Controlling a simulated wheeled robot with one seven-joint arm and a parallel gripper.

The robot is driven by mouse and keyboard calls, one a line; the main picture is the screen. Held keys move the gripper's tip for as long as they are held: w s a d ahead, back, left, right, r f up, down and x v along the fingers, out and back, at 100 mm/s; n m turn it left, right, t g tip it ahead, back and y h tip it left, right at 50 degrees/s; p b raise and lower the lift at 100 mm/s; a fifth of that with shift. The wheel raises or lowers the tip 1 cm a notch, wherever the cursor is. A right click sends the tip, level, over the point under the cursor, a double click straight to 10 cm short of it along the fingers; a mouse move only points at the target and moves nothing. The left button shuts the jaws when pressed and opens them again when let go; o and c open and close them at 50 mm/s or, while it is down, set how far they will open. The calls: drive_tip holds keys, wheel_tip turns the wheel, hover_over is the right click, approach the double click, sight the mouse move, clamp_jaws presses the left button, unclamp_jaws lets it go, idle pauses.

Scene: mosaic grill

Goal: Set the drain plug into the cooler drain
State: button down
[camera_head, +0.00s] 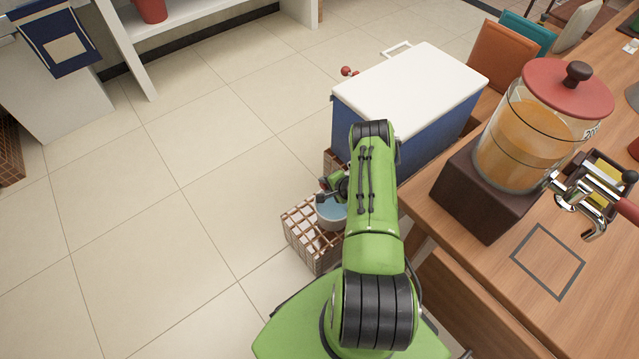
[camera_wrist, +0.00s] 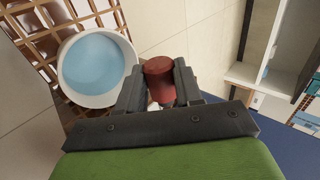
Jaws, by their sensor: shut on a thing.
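The drain plug, a short red cylinder (camera_wrist: 159,72), sits between the two dark fingers of my gripper (camera_wrist: 160,88) in the wrist view; the fingers are shut on it. In the head view my gripper (camera_head: 328,186) is small and partly hidden by my green arm, above a white bowl's edge and beside the cooler's near left end. The cooler (camera_head: 350,118) is a blue box with a closed white lid (camera_head: 415,80). Its near side is partly behind my arm. I cannot make out the drain opening in either view.
A red knob (camera_head: 348,71) sticks out by the cooler's far left. A drink dispenser (camera_head: 525,140) stands on the wooden counter (camera_head: 480,275) at right. The tiled floor at left is clear.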

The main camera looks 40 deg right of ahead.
drive_tip(key=shift+w+d+b, duration=0.1)
drive_tip(key=shift+d+b, duration=1.35)
drive_tip(key=shift+d, duration=1.35)
drive_tip(key=shift+d, duration=1.35)
drive_tip(key=c, duration=0.7)
unclamp_jaws()
drive_tip(key=shift+o, duration=0.2)
drive_tip(key=shift+a, duration=0.1)
